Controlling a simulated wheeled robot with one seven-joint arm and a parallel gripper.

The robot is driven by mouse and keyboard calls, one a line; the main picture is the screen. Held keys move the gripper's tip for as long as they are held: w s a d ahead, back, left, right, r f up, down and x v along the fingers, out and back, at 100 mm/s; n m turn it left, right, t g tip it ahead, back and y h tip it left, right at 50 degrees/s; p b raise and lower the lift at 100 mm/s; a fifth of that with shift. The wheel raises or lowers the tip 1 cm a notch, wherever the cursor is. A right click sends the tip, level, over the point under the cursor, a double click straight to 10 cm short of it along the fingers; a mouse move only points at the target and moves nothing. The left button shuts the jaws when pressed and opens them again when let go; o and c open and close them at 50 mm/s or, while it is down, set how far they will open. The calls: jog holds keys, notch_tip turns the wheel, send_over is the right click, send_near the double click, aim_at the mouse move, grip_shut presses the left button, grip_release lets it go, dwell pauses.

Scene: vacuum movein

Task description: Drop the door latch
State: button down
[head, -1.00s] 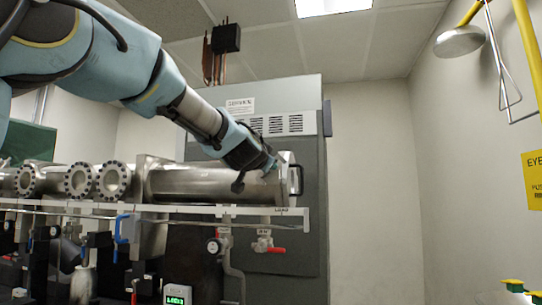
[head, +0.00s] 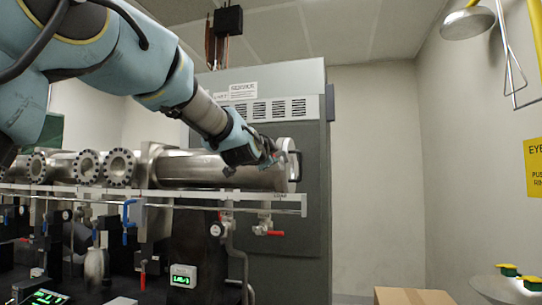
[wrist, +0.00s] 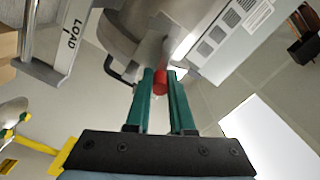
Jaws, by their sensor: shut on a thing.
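The door latch shows as a short red grip (wrist: 160,82) in the wrist view, between the tips of my green fingers. My gripper (wrist: 160,78) is shut on it. In the head view my gripper (head: 272,158) is at the right end of the long steel chamber (head: 215,172), close to its round end door (head: 283,150). A speck of red shows at the fingertips there. A black bar handle (wrist: 116,76) curves out beside the latch in the wrist view. The latch's pivot and catch are mostly hidden by the fingers and the grip.
A rail marked LOAD (wrist: 66,40) runs beside the chamber. A grey cabinet (head: 290,100) stands behind. The space right of the door looks clear.

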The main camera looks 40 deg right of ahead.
jog(key=c, duration=0.8)
grip_release()
